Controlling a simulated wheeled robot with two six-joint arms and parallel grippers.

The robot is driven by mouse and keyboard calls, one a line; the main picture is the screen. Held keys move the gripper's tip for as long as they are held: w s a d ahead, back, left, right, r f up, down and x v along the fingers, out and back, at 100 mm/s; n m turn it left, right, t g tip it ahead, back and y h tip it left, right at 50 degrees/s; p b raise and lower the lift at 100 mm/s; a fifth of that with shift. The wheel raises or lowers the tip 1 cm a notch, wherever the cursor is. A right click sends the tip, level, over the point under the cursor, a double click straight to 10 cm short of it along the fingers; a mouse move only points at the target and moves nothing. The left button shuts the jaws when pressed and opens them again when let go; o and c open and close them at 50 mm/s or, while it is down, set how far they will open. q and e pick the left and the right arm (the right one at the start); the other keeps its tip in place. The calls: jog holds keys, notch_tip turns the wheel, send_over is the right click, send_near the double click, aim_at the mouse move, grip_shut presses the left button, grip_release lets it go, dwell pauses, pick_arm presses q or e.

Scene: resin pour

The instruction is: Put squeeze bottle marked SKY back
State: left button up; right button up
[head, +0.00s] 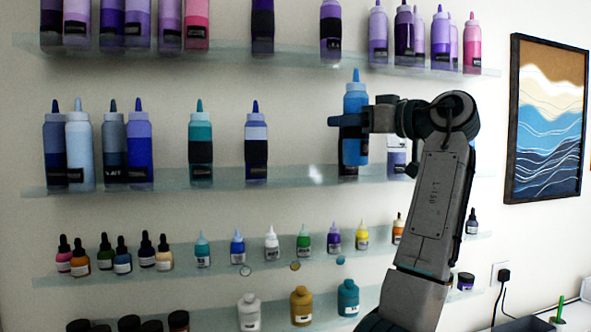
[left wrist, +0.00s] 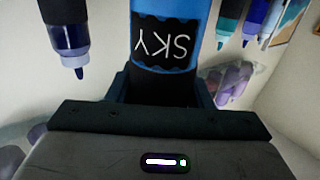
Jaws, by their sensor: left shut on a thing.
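My right gripper is not in view.
A blue bottle with a black band (head: 256,132) and a teal one (head: 200,135) stand to the left on the same shelf. A partly hidden bottle (head: 397,160) is to the right, behind my arm. Bare shelf lies between the blue-banded bottle and SKY.

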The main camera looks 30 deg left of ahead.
pick_arm(q)
jog(key=w+a+p, duration=0.1)
jog(key=a+p, duration=0.1)
jog(key=a, duration=0.2)
jog(key=w+a+f+p, duration=0.1)
jog(key=a+p, duration=0.2)
jog(key=a, duration=0.2)
jog(key=w+a+p, duration=0.1)
jog(key=a+p, duration=0.1)
jog(key=a, duration=0.3)
jog(key=shift+w+a+f, duration=0.1)
jog(key=shift+a+f, duration=0.15)
jog(key=shift+f, duration=0.05)
notch_tip(320, 180, down, 2)
jog(key=shift+a+f+p, duration=0.1)
jog(key=shift+a+p, duration=0.05)
jog(key=shift+p, duration=0.75)
jog(key=shift+a+f, duration=0.1)
jog(key=shift+f, duration=0.45)
jog(key=shift+d, duration=0.2)
jog(key=o, duration=1)
jog(key=shift+a+f, duration=0.1)
